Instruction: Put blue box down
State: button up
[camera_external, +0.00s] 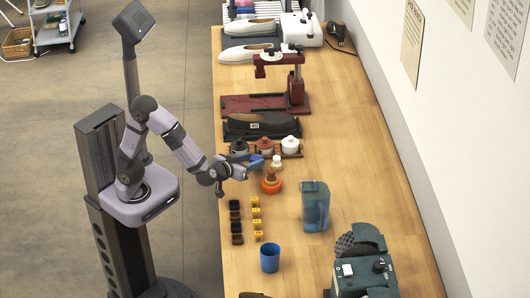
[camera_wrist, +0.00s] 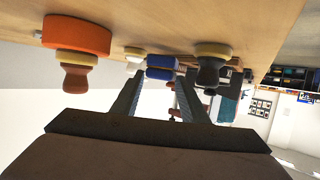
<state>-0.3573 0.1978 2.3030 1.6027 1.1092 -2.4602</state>
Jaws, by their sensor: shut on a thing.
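My gripper (camera_external: 245,167) reaches over the left edge of the wooden table from the left. A small blue box (camera_external: 255,158) shows at its fingertips. In the wrist view, which looks upside down, the blue box (camera_wrist: 160,73) sits between the tips of my two gripper fingers (camera_wrist: 160,80). The fingers are shut on it. I cannot tell whether the box touches the tabletop or hangs just above it.
A rack of knobbed pieces (camera_external: 290,147) lies behind. Yellow blocks (camera_external: 256,213), a blue cup (camera_external: 270,258) and a teal pitcher (camera_external: 315,206) stand nearer. Bare wood lies right.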

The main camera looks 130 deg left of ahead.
jog(key=shift+f, duration=0.55)
jog(key=shift+f+b, duration=0.15)
jog(key=shift+b, duration=0.15)
jog(key=o, duration=0.8)
jog(key=shift+r+p, duration=0.3)
jog(key=shift+p, duration=0.1)
jog(key=b+v, duration=0.1)
jog(key=v, duration=1.1)
jog(key=shift+f+b, duration=0.1)
jog(key=shift+b, duration=0.3)
